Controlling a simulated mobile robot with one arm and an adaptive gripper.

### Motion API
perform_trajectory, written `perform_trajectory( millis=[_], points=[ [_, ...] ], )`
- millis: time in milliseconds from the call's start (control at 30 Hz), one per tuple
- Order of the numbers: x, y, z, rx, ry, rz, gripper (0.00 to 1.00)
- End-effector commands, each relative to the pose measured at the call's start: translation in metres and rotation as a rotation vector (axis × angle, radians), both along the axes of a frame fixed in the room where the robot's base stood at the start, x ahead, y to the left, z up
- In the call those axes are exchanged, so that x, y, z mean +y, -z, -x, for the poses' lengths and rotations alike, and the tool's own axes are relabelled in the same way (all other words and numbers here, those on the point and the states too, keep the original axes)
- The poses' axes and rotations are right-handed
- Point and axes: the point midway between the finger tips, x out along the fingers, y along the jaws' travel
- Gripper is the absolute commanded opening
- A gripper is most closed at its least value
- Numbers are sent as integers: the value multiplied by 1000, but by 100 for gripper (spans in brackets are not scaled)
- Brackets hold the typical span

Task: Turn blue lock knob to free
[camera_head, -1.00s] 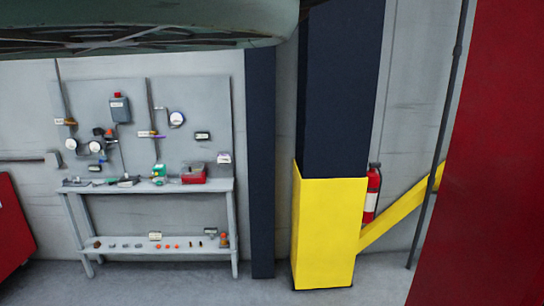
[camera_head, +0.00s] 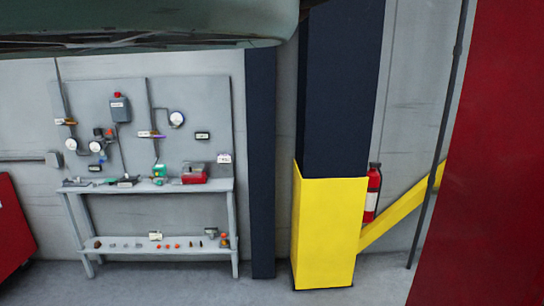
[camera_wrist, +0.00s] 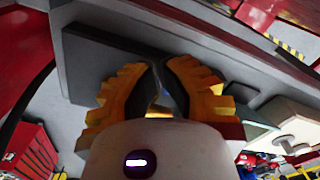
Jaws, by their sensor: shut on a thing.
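My gripper (camera_wrist: 158,88) shows in the wrist view. Its two yellow-orange fingers with dark inner pads curve in toward each other and are closed on a small bluish thing (camera_wrist: 163,100). This looks like the blue lock knob, but most of it is hidden between the fingers and behind the pale gripper body. Its turn position cannot be told. My gripper does not show in the head view.
A grey slab (camera_wrist: 95,60) lies just beyond the fingers in the wrist view. In the head view, a grey workbench (camera_head: 150,187) has a back panel (camera_head: 210,100) with gauges and valves. A yellow-based dark column (camera_head: 328,230) stands to its right.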

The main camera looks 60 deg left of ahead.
Motion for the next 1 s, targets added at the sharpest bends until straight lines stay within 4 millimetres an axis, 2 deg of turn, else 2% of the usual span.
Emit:
perform_trajectory(
  millis=[100, 400, 667, 700, 767, 867, 1000],
  points=[
    [3, -18, -3, -2, -9, 1, 0],
    [2, -50, -4, -3, -9, 2, 0],
    [2, -51, -3, -2, -9, 2, 0],
    [2, -51, -3, -2, -9, 2, 5],
    [1, -52, -3, -2, -19, 2, 0],
    [-2, -55, -2, -1, -82, 3, 0],
    [-7, -61, -1, 0, -261, 3, 0]
  ],
)
